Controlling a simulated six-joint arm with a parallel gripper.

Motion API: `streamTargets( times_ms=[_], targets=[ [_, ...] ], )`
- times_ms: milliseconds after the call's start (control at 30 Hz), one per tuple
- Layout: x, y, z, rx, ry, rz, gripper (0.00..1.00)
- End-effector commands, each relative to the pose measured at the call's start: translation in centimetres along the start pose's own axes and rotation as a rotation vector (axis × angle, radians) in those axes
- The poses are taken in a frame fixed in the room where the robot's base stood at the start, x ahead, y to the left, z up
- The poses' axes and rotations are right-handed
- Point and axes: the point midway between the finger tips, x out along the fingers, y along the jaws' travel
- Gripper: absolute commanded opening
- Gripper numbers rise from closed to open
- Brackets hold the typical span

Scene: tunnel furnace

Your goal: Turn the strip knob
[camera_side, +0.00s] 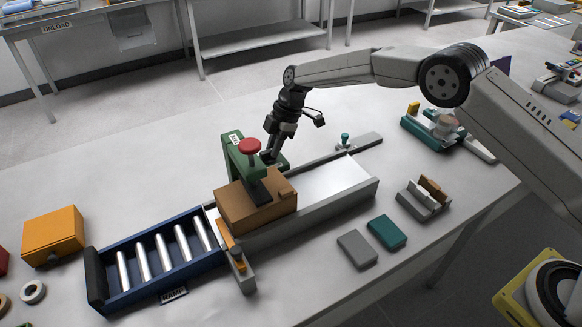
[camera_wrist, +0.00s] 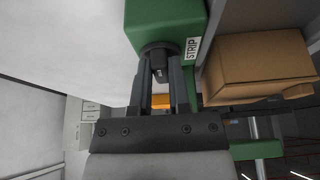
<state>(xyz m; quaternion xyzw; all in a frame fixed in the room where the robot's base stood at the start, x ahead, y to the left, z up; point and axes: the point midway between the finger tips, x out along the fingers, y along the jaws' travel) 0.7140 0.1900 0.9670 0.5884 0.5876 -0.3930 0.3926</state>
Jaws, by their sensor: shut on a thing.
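The strip knob (camera_wrist: 158,52) is dark and sits on the face of a green housing (camera_wrist: 165,18) that carries a white STRIP label (camera_wrist: 192,50). In the wrist view the two dark fingers of my gripper (camera_wrist: 160,72) are on either side of the knob and shut on it. They partly hide it. In the side view my gripper (camera_side: 269,154) reaches down to the far side of the green housing (camera_side: 236,158). The knob cannot be made out clearly there.
A brown block (camera_side: 255,208) sits on the conveyor beside the green housing, under a red-topped part (camera_side: 250,146). A blue roller ramp (camera_side: 150,290) lies left and a white belt (camera_side: 325,183) right. An orange box (camera_side: 52,236) stands far left.

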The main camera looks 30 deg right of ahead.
Motion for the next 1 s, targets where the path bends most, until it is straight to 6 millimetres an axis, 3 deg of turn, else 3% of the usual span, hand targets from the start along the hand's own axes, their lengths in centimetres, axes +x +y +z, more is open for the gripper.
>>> streamTargets(
  times_ms=[467,1000],
  targets=[
    [0.0,-0.3,0.0,0.137,0.000,0.056,0.00],
    [0.1,-1.0,-0.3,0.547,-0.001,0.227,0.00]
  ],
)
